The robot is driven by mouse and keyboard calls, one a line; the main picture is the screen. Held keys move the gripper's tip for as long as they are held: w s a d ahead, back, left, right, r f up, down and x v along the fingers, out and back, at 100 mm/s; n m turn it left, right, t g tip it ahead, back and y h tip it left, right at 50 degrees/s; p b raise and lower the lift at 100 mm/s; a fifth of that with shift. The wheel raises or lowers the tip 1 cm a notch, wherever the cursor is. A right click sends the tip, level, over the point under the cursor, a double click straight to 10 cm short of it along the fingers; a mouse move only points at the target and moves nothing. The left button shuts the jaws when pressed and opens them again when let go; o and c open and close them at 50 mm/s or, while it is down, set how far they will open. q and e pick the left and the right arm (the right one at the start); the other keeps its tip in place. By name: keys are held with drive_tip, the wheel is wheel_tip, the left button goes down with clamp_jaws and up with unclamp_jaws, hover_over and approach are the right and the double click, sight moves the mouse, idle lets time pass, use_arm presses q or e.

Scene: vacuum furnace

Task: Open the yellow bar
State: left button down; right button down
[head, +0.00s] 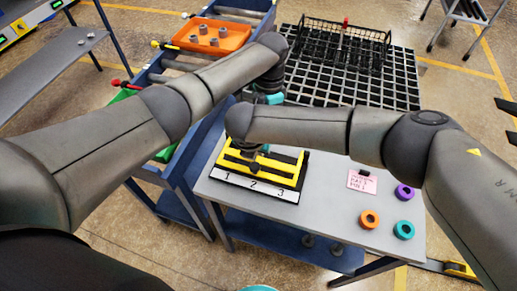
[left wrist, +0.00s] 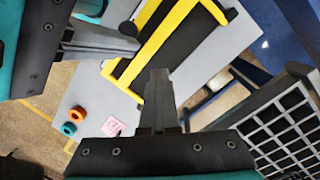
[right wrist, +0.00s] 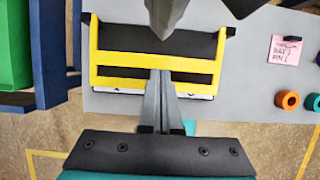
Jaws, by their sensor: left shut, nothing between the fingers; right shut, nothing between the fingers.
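The yellow bar (head: 284,179) is a frame on a black holder at the left of the grey table, above a white strip marked 1, 2, 3 (head: 252,187). In the right wrist view the yellow bar (right wrist: 120,61) has two long rails and side pieces. My right gripper (head: 256,152) is shut and empty, over the frame; its fingertips (right wrist: 160,73) overlap the nearer rail in that view, and contact is unclear. My left gripper (left wrist: 158,72) is shut and empty, near the frame's far side; in the head view it is mostly hidden behind my right arm.
A pink note (head: 362,181) and purple (head: 404,192), orange (head: 369,219) and teal (head: 403,230) rings lie on the table's right side. A black grid with a wire basket (head: 343,45) is behind. An orange tray (head: 212,37) sits on a blue cart at the left.

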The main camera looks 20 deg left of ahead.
use_arm(q)
drive_tip(key=c, duration=1.6)
unclamp_jaws()
drive_tip(key=c, duration=0.5)
unclamp_jaws()
